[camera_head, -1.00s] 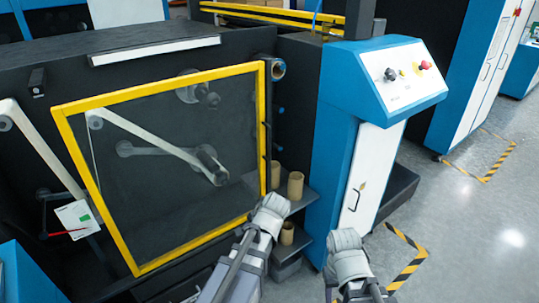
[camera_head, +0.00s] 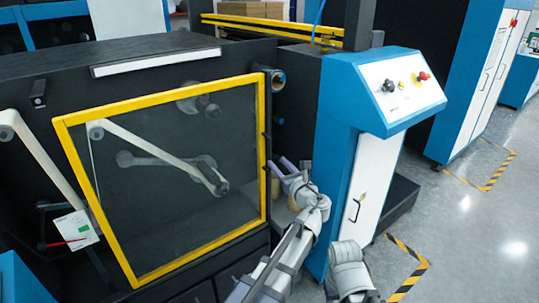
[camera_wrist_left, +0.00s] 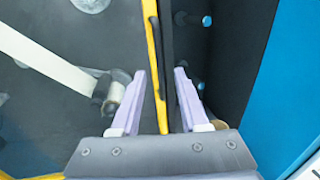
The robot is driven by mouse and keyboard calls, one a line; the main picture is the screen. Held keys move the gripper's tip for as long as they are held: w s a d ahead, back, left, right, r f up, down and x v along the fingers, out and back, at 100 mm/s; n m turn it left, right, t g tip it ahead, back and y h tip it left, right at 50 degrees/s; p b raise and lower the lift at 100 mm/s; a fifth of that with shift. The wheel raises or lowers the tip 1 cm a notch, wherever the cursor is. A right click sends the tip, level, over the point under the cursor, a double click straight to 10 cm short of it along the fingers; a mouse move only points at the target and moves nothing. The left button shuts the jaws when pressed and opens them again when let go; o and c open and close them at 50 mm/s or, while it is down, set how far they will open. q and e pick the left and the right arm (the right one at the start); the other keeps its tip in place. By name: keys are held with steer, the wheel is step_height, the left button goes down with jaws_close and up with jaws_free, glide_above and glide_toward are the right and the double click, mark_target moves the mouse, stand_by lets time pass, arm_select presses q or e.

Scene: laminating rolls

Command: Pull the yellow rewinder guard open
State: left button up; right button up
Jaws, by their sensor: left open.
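The yellow rewinder guard (camera_head: 261,112) is a yellow frame around a see-through panel on the dark machine front, and it looks closed. Its yellow edge (camera_wrist_left: 154,52) runs down the middle of the left wrist view, with a black upright bar (camera_wrist_left: 167,45), likely its handle, beside it. My left gripper (camera_head: 281,165) is open at the guard's right edge. In the left wrist view its lilac fingers (camera_wrist_left: 161,72) lie either side of the yellow edge and bar; contact cannot be told. My right arm shows at the bottom, but its fingers do not show.
A blue and white control cabinet (camera_head: 376,165) stands close to the right of my left gripper. Behind the panel are rollers and a pale web (camera_head: 150,140). Cardboard cores on a shelf are mostly hidden by my left arm. Open grey floor (camera_head: 465,235) lies at the right.

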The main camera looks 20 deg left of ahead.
mark_target(270, 155)
arm_select(q)
steer(key=x, duration=0.7)
steer(key=shift+w+a, duration=0.15)
jaws_close()
stand_by(1.3)
